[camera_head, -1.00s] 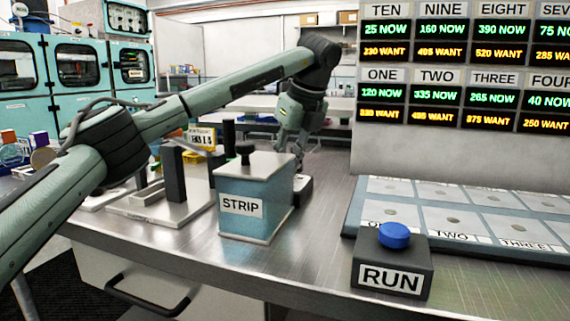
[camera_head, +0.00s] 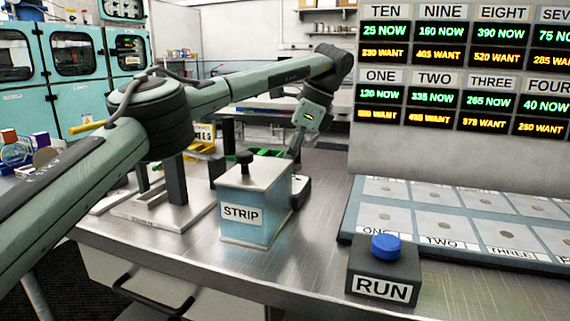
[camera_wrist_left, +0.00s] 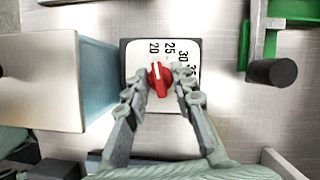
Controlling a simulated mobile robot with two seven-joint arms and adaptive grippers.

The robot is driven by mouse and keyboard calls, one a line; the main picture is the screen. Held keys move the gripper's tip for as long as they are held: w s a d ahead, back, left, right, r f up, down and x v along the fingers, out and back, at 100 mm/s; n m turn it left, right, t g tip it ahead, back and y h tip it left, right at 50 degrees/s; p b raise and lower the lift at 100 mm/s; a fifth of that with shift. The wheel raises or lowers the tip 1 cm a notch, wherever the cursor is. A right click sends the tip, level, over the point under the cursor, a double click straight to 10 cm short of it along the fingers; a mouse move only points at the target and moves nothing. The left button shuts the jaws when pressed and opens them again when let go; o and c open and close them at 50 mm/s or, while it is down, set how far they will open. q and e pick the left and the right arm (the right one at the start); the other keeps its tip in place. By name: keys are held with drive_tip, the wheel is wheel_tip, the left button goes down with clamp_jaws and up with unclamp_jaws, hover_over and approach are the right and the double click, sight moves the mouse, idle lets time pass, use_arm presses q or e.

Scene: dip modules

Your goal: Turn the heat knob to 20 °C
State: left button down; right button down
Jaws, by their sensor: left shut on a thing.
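The heat knob (camera_wrist_left: 160,79) is red with a white pointer line. It sits on a white dial plate (camera_wrist_left: 135,58) marked 20, 25, 30 and further numbers partly covered by a finger. The pointer line aims up and slightly left, roughly at the 20. My left gripper (camera_wrist_left: 161,84) has one finger on each side of the knob and is shut on it. In the head view, my left wrist reaches down behind the STRIP box, and the fingers and knob are largely hidden there. A dark edge of the dial's housing (camera_head: 301,190) shows beside the box. My right gripper is out of view.
The STRIP box (camera_head: 255,207) stands close beside the dial. A RUN box with a blue button (camera_head: 386,246) is at the front right. A panel of labelled pads (camera_head: 440,205) lies at the right. A green frame (camera_wrist_left: 262,40) and dark post (camera_wrist_left: 271,72) stand right of the dial.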

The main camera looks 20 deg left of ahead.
use_arm(q)
drive_tip(key=shift+n, duration=0.4)
drive_tip(key=c, duration=1.3)
unclamp_jaws()
drive_tip(key=v, duration=0.7)
drive_tip(key=shift+w+r, duration=0.1)
drive_tip(key=shift+r, duration=0.2)
